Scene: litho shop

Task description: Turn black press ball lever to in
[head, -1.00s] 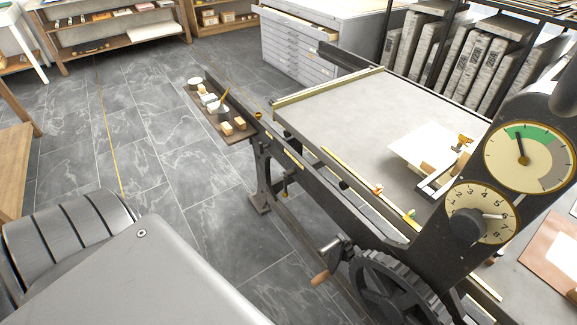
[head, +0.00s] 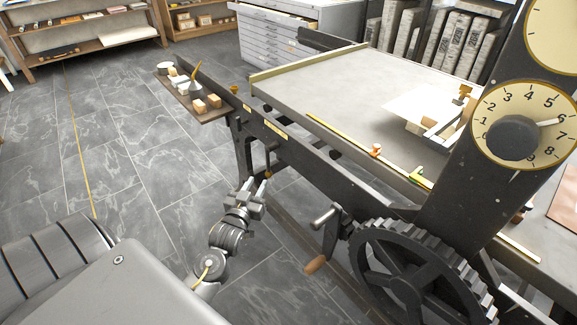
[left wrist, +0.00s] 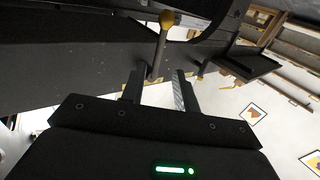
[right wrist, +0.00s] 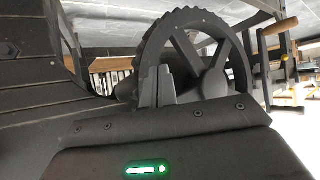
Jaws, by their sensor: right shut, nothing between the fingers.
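The black press's ball lever shows in the head view as a small brass ball (head: 268,174) hanging at the press's near side, just beyond my left gripper. The rod appears in line with the gap between the fingers; contact cannot be told. My left gripper (head: 253,190) is open and empty, with its fingers apart in the left wrist view (left wrist: 155,90). My right gripper (right wrist: 157,87) is shut and empty in front of the toothed wheel; it is not in the head view.
The large toothed wheel (head: 405,290) and a crank with a wooden handle (head: 315,264) stand right of my left gripper. The press bed (head: 350,85) lies above. A side tray (head: 205,115) holds small items. The floor (head: 150,180) at left is clear.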

